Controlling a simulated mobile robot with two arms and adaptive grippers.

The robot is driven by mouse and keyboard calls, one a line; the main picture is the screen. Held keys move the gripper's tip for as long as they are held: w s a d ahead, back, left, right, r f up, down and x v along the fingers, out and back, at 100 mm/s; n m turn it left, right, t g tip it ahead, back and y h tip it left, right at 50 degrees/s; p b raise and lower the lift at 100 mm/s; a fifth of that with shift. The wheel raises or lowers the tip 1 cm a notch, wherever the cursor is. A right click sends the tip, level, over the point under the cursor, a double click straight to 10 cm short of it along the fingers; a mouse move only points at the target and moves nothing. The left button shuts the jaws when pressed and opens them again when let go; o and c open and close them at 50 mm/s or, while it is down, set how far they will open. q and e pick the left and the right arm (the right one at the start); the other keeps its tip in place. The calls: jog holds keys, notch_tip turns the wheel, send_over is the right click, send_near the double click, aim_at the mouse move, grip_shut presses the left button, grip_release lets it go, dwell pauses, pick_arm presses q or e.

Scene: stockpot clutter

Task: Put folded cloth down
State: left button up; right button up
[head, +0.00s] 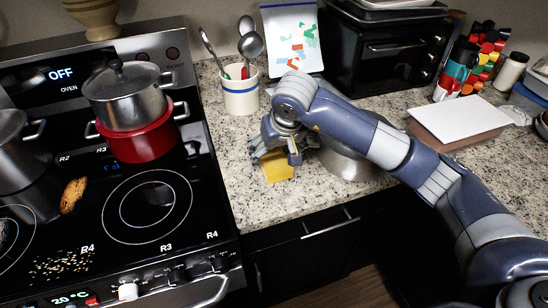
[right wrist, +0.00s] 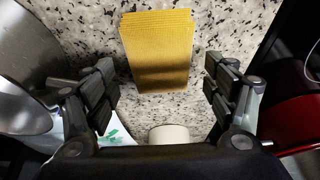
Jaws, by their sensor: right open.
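The folded cloth (head: 277,166) is yellow and lies on the speckled granite counter, a little right of the stove. In the right wrist view the cloth (right wrist: 158,50) shows as a ribbed, layered yellow rectangle between the fingers, with counter visible on both sides of it. My right gripper (head: 270,152) is over the cloth and hides part of it in the head view. In the right wrist view my right gripper (right wrist: 160,88) has its fingers spread wide, apart from the cloth. My left gripper is not in view.
A metal bowl (head: 350,160) stands right of the cloth, partly behind my arm. A utensil crock (head: 240,95) stands behind it. The stove (head: 200,195) bears a red pot (head: 143,143) with a steel pot on it. Bare counter (head: 237,182) lies left of the cloth.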

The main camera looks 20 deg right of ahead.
jog(key=b+v, duration=0.1)
jog(key=v, duration=0.7)
jog(key=shift+s+r, duration=0.2)
jog(key=shift+r, duration=0.1)
